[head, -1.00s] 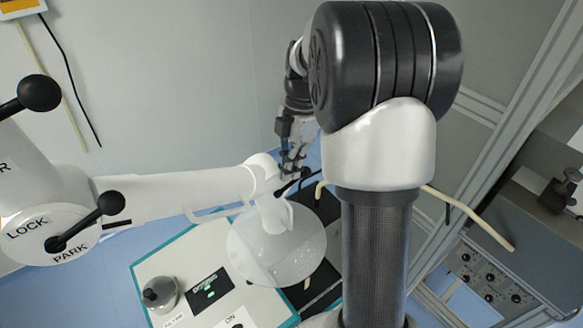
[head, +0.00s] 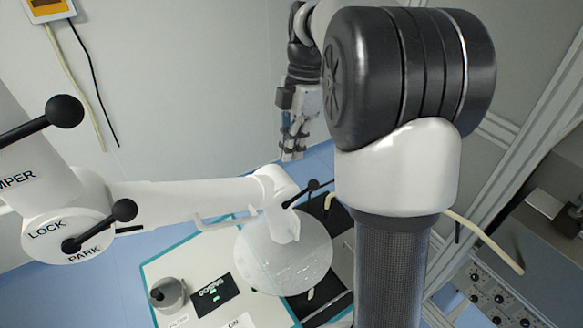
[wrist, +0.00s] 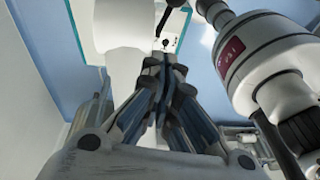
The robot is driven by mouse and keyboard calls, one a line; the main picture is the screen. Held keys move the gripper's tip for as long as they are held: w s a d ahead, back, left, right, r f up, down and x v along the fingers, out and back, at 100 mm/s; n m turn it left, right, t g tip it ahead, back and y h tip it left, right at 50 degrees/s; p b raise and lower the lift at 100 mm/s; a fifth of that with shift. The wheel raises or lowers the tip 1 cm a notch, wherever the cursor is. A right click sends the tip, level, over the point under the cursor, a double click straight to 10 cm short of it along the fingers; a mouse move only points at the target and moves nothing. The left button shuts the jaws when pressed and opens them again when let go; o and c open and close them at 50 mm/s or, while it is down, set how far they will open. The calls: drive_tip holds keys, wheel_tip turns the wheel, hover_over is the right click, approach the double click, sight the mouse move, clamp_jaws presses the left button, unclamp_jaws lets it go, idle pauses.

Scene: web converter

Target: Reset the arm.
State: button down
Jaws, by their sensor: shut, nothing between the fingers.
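My gripper (head: 292,152) hangs fingers down from my arm near the middle of the head view, left of my large black and white arm joint. Its fingers are together with nothing between them; in the wrist view its fingertips (wrist: 164,62) also meet. It is apart from the white jointed arm (head: 190,197) and its round clear shield (head: 285,262), which stand below and in front of it. My upper arm hides part of the right side.
A hub with LOCK and PARK labels (head: 65,235) and black ball levers (head: 123,210) is at left. A white panel with a teal edge (head: 200,262) holds a grey knob (head: 168,294) and small display (head: 215,293). A grey metal frame (head: 530,170) stands at right.

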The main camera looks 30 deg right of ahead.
drive_tip(key=s+a+f+m+t+h+b, duration=0.25)
drive_tip(key=s+a+f+m+b, duration=0.75)
drive_tip(key=b, duration=0.6)
drive_tip(key=s+a+f+m+t+b, duration=0.1)
drive_tip(key=s+f+m+b, duration=0.2)
drive_tip(key=s+f+b, duration=0.2)
drive_tip(key=s+a+f+m+t+b, duration=0.2)
drive_tip(key=s+f+m+b, duration=0.2)
drive_tip(key=f, duration=0.8)
drive_tip(key=shift+s+a+f+m+b, duration=0.3)
drive_tip(key=shift+s+b, duration=0.65)
drive_tip(key=shift+s, duration=0.2)
